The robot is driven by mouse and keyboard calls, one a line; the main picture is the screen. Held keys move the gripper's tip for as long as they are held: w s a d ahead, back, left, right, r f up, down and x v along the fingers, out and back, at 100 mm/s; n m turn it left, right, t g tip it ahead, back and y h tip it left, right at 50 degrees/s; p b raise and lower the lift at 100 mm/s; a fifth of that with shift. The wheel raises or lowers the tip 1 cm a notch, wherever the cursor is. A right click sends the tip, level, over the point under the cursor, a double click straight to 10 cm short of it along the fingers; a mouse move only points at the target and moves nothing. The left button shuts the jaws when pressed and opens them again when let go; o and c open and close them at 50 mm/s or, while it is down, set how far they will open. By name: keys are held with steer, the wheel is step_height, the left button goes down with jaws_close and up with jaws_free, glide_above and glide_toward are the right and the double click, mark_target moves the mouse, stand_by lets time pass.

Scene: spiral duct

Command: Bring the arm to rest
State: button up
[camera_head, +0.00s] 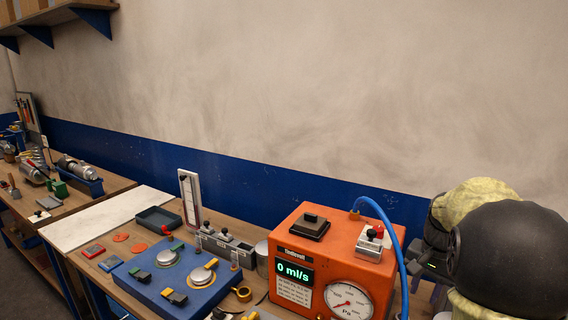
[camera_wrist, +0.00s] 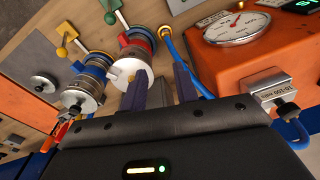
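My arm shows at the right edge of the head view as a black rounded joint (camera_head: 510,260) with pale yellow covers. The dark gripper body with a small green light is partly behind it, beside the orange box; its fingertips cannot be made out there. In the wrist view my gripper (camera_wrist: 162,75) has two dark fingers standing apart, with nothing seen held between them. Beyond the fingers are metal round fittings (camera_wrist: 130,60) with coloured handles; I cannot tell their distance from the fingertips.
The orange box (camera_head: 284,236) with gauge and a "0 ml/s" display stands left of my arm, its blue hose (camera_head: 396,230) arching close to the gripper. A blue panel (camera_head: 147,285) with round fittings, a dark tray (camera_head: 158,220) and a white board (camera_head: 105,215) lie farther left.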

steer(key=s+a+f+n, duration=0.4)
steer(key=s+a+f, duration=0.1)
steer(key=a, duration=0.3)
steer(key=s+a+f+n+t, duration=0.1)
steer(key=s+a+f+n, duration=0.4)
steer(key=s+a, duration=0.2)
steer(key=shift+s+a+t, duration=0.3)
steer(key=shift+s+a, duration=0.1)
steer(key=shift+a, duration=0.75)
stand_by(0.5)
